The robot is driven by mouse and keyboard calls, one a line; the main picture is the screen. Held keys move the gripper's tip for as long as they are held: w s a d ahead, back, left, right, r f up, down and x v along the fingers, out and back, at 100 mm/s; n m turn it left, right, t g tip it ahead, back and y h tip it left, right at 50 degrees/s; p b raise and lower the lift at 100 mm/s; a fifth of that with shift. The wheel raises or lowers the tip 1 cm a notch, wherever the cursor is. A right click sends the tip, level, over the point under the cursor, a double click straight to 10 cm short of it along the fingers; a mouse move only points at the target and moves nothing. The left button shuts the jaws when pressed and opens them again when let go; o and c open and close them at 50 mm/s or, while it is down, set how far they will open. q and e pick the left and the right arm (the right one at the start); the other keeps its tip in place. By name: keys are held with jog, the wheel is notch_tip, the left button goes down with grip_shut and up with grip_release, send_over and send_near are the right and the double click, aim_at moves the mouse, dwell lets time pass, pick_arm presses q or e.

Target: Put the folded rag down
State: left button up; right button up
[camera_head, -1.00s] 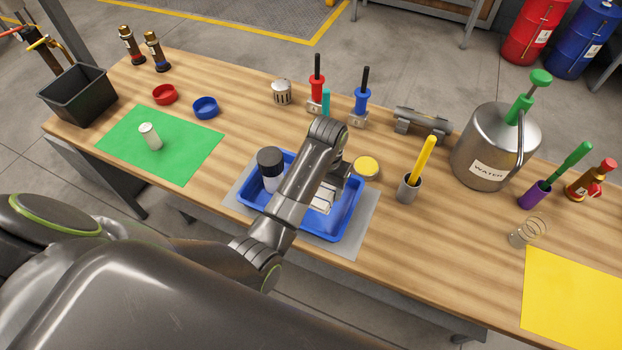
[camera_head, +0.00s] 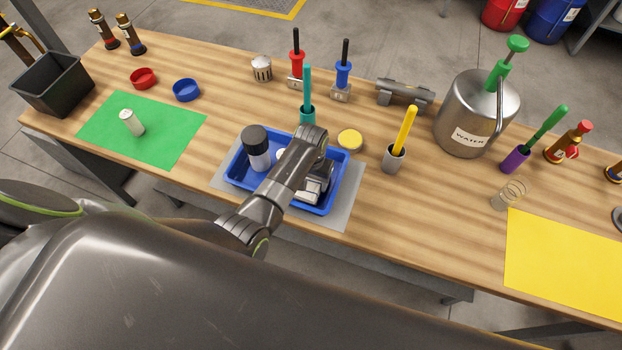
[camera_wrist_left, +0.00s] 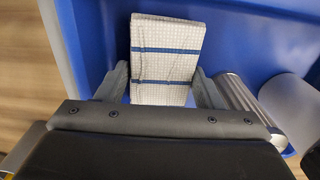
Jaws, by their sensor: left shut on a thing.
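The folded rag (camera_wrist_left: 166,50) is white with a fine grid and two blue stripes. In the left wrist view it sits between the fingers of my left gripper (camera_wrist_left: 161,84), which is shut on it. In the head view my left gripper (camera_head: 316,180) reaches down over the right part of the blue tray (camera_head: 238,172). The rag (camera_head: 308,193) shows there only partly, under the wrist. I cannot tell whether the rag touches the tray floor. My right gripper is not in view.
A dark-capped bottle (camera_head: 256,150) stands in the tray's left part. The tray sits on a grey mat (camera_head: 350,200). A teal-handled tool (camera_head: 307,92), a yellow tin (camera_head: 350,139) and a cup with a yellow handle (camera_head: 394,158) stand close by. The green sheet (camera_head: 165,140) is mostly clear.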

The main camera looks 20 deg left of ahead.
aim_at(311, 182)
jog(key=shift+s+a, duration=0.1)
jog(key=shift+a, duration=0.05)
pick_arm(q)
jog(key=shift+f, duration=0.2)
jog(key=o, duration=1)
jog(key=shift+r, duration=0.1)
jog(key=shift+c, duration=0.2)
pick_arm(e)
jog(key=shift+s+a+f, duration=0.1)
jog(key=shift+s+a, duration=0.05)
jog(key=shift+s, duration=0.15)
pick_arm(q)
jog(key=shift+r, duration=0.35)
notch_tip(311, 182, up, 12)
jog(key=shift+f+b, duration=0.2)
jog(key=shift+b, duration=0.1)
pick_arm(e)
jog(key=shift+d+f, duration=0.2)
